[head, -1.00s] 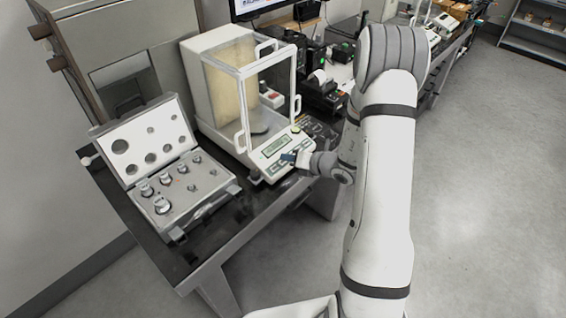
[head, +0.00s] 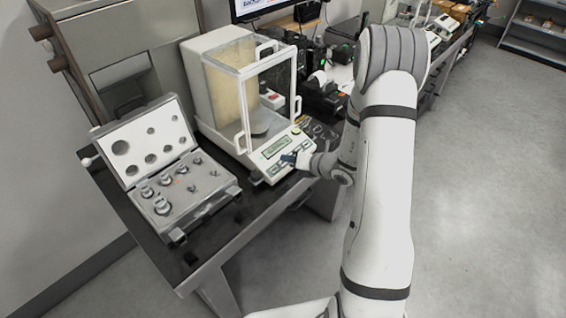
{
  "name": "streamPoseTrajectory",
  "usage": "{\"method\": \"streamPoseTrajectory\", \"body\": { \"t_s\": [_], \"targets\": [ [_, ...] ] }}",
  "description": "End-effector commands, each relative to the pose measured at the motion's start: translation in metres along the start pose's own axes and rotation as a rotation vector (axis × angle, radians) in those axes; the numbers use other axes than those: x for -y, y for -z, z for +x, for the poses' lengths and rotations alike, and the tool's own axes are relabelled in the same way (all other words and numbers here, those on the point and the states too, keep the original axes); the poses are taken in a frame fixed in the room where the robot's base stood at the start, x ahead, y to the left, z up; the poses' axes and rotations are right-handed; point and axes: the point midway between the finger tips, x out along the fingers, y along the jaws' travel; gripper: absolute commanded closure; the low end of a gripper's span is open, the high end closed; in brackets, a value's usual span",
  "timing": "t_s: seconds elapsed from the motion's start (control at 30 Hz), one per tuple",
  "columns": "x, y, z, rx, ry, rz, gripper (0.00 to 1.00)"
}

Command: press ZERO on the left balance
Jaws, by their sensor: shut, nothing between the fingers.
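The left balance (head: 212,92) is a white analytical balance with a glass draft shield, standing on the dark table. Its sloped front panel has a greenish display (head: 277,147) and a row of dark keys (head: 272,168) below it. My gripper (head: 288,158) is shut and empty, with its dark fingertips at the key row, right of the middle of the panel. They cover part of the keys. I cannot tell which key is ZERO, or whether the fingertips touch or press a key.
An open case of weights (head: 203,212) lies on the table (head: 228,238) left of the balance. A small printer (head: 322,94) and other black devices stand behind to the right. A monitor (head: 262,8) is at the back. The floor at right is clear.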

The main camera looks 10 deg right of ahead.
Motion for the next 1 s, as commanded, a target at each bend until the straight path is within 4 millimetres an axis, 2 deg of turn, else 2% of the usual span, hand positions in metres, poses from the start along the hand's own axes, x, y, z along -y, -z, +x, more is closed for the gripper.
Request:
{"method": "streamPoseTrajectory", "body": {
  "t_s": [1.0],
  "targets": [
    [0.0048, 0.0045, 0.0058, 0.001, 0.001, 0.0, 1.0]
  ]
}}
